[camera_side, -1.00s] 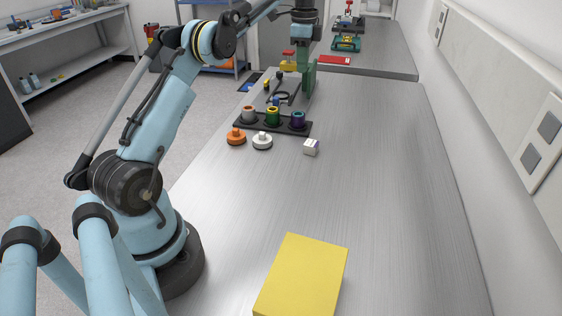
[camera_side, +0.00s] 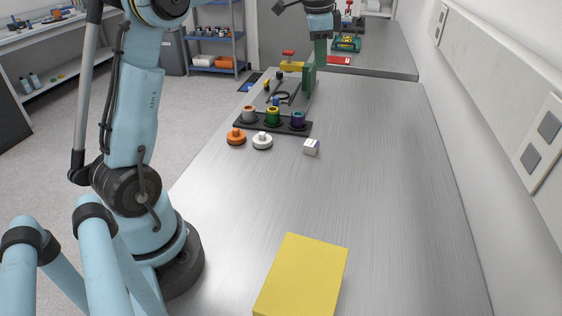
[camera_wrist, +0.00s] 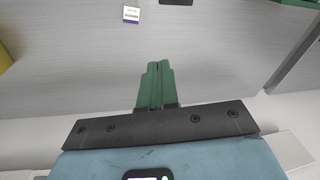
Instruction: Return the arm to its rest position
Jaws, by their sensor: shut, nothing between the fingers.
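My gripper (camera_side: 320,60) has green fingers and hangs in the air above the far part of the bench, near the flatness interferometer (camera_side: 291,84) with its green upright. In the wrist view the gripper's fingers (camera_wrist: 159,66) are pressed together with nothing between them. The fingers point over bare grey bench. My arm is raised, its upper link nearly upright at the left of the side view.
A yellow block (camera_side: 302,272) lies nearer. The bench between is clear.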

